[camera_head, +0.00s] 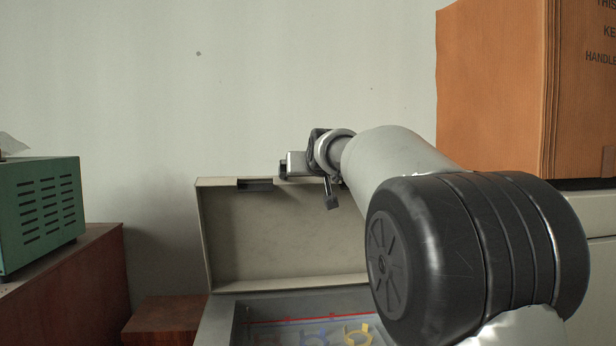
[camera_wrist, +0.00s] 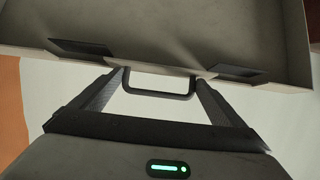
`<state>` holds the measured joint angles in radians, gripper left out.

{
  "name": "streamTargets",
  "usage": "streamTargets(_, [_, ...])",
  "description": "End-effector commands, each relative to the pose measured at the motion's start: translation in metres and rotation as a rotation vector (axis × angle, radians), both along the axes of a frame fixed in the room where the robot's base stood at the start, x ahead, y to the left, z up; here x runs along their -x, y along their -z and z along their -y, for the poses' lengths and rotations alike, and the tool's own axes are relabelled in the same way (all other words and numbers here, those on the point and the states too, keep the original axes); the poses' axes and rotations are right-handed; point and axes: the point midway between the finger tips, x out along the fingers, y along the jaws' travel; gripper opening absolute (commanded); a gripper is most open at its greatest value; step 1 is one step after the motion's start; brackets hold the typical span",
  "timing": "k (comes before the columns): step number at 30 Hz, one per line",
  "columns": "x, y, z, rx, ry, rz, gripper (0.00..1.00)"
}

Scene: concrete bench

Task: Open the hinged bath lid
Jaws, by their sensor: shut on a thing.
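The beige bath lid (camera_head: 275,240) stands raised, close to upright, at the back of the grey bath (camera_head: 240,315). Its underside faces the head camera, and its lower edge meets the back of the bath. My gripper (camera_head: 284,168) is at the lid's top edge, partly hidden by my own wrist. In the wrist view, a dark U-shaped handle (camera_wrist: 158,96) on the lid's edge (camera_wrist: 225,78) lies between the two fingers of my gripper (camera_wrist: 160,82), which is shut on it. The right part of the bath is hidden behind my arm.
Coloured ring-shaped items, including a yellow one (camera_head: 358,334), show inside the open bath. A green vented box (camera_head: 40,215) stands on a brown surface (camera_head: 65,280) at left. A large orange box (camera_head: 490,95) stands at right. A pale wall (camera_head: 250,90) is behind.

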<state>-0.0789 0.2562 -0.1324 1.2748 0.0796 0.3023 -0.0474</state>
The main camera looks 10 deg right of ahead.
Motion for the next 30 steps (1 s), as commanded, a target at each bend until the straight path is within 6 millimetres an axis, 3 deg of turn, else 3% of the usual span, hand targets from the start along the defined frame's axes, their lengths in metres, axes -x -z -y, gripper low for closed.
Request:
streamTargets(1, [0.001,-0.01,0.004,0.002,0.006,0.02,0.54])
streamTargets(8, [0.002,-0.011,0.004,0.002,0.006,0.021,0.54])
streamTargets(9, [0.002,-0.011,0.004,0.002,0.006,0.021,1.0])
streamTargets(20, [0.009,-0.007,0.001,0.002,0.002,0.012,1.0])
streamTargets(23, [0.024,-0.011,0.001,0.001,0.002,0.013,1.0])
streamTargets(30, [0.08,-0.025,-0.001,0.001,0.001,0.016,1.0])
